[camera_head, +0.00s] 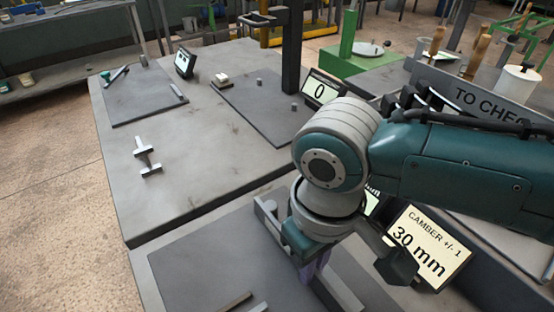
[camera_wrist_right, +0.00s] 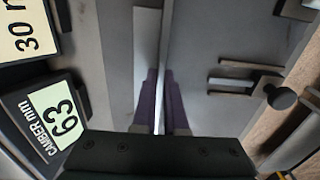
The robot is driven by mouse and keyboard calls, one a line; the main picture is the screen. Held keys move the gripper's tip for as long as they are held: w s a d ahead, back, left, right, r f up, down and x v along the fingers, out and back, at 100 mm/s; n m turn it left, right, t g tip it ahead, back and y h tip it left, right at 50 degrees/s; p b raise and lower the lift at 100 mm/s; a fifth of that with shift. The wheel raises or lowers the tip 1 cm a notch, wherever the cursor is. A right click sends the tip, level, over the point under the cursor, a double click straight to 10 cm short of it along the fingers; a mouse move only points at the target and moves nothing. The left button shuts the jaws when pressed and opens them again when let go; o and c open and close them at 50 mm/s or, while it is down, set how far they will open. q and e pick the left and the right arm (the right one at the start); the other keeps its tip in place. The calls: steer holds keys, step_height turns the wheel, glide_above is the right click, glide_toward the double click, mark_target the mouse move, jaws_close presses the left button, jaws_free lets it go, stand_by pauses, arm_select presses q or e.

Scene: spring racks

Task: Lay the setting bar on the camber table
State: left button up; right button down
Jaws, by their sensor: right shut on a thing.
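My right gripper (camera_head: 316,270) points down over the camber table (camera_head: 190,262), a dark grey plate in the near part of the head view. Its purple fingers (camera_wrist_right: 160,105) are shut on a long thin grey metal bar, which looks like the setting bar (camera_wrist_right: 165,55), seen nearly edge-on in the wrist view. In the head view the bar (camera_head: 270,220) shows beyond the gripper; my arm hides its middle. I cannot tell whether it touches the plate. My left gripper is not in view.
Small metal pieces lie at the plate's near edge. An I-shaped metal piece (camera_head: 147,156) lies on the neighbouring table (camera_head: 200,165), which has much free room. A dark post (camera_head: 292,50) stands behind.

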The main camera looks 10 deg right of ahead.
steer(key=shift+d+f, duration=0.1)
steer(key=c, duration=1.1)
jaws_free()
steer(key=shift+w+d, duration=0.1)
steer(key=shift+c, duration=0.2)
steer(key=shift+o, duration=1.4)
steer(key=o, duration=0.5)
steer(key=shift+c, duration=0.2)
step_height(320, 180, up, 8)
steer(key=p, duration=0.9)
